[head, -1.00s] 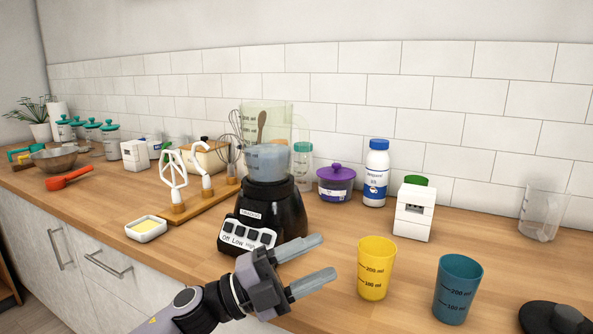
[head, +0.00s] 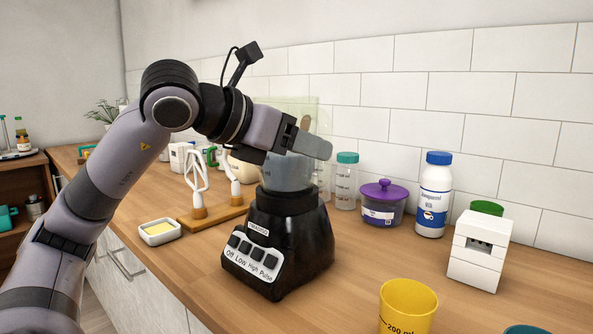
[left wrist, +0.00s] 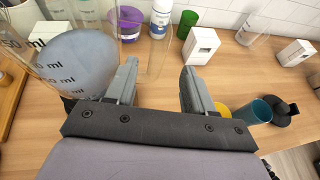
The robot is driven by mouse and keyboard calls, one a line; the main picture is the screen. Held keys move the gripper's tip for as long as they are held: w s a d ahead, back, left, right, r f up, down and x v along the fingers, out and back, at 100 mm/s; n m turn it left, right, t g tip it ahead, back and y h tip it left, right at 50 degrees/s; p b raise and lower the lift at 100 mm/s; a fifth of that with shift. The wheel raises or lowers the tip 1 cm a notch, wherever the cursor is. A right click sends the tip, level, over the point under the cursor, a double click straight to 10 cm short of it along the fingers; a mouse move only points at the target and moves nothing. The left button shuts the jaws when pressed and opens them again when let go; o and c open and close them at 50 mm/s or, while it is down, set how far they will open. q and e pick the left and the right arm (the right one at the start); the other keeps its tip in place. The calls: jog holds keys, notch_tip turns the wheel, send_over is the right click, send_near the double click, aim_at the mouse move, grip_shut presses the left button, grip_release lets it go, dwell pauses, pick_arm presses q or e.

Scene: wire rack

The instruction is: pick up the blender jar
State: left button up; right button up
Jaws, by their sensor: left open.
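The blender jar (head: 284,176) is translucent and stands upright on the black blender base (head: 290,232) in the head view. My left gripper (head: 316,145) is in front of the jar's upper part and hides some of it. In the left wrist view the jar (left wrist: 78,62), with ml marks, is at the left, beside the left-hand finger and not between the fingers. That gripper (left wrist: 158,85) is open, with only counter and background seen between its fingers. I cannot tell whether a finger touches the jar. My right gripper is not in view.
A purple-lidded tub (head: 382,205), a blue-capped bottle (head: 433,200) and a white block-like box (head: 480,250) stand right of the blender. A yellow cup (head: 408,305) is at the front. A butter dish (head: 159,232) and a board with whisk attachments (head: 205,215) are at left.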

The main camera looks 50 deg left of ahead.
aim_at(323, 178)
pick_arm(q)
jog(key=p+x, duration=0.1)
jog(key=x, duration=0.1)
jog(key=p+x, duration=0.1)
jog(key=x, duration=0.2)
jog(key=shift+w+a+r, duration=0.1)
jog(key=shift+w+a, duration=0.05)
jog(key=shift+w, duration=0.05)
grip_shut()
dwell(1.1)
jog(key=shift+a+r, duration=0.1)
jog(key=shift+r, duration=0.15)
